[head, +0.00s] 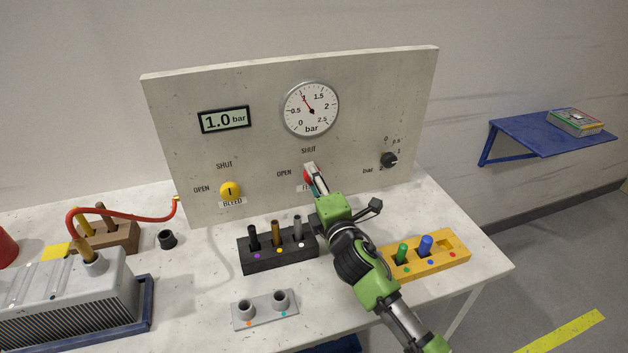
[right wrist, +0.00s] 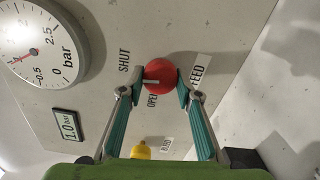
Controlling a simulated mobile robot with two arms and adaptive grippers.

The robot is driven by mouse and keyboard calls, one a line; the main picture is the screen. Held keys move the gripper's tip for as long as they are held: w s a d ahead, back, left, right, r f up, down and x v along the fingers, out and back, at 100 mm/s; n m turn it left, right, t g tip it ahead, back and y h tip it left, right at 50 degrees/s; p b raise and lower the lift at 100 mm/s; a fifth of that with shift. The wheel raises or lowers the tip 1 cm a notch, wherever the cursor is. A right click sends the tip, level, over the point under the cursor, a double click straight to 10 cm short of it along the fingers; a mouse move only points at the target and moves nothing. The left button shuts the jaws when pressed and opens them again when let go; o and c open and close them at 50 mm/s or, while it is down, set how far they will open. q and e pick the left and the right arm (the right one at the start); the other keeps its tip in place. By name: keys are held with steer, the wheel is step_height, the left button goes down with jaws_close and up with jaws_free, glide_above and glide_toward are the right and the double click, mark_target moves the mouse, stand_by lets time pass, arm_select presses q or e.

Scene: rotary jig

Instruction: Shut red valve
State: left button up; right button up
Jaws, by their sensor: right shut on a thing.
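The red valve (head: 307,177) is a round knob on the upright panel, above the FEED label, with SHUT printed above it and OPEN to its left. My right gripper (head: 313,173) reaches it from the front and hides much of it in the head view. In the right wrist view, the fingers of my right gripper (right wrist: 160,85) are shut on the red valve (right wrist: 161,72), one on each side. A short pale mark on the knob runs toward the picture's left, roughly to the SHUT side. My left gripper is not in view.
A yellow BLEED knob (head: 229,190) is left on the panel (head: 260,150), a black knob (head: 389,160) right. The gauge (head: 310,109) and display (head: 224,119) read about 1.0 bar. A black peg holder (head: 258,262) and yellow holder (head: 457,259) flank my right arm.

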steer(key=shift+f+m, duration=0.1)
steer(key=shift+m, duration=0.6)
steer(key=o, duration=1.1)
steer(key=v, duration=1.2)
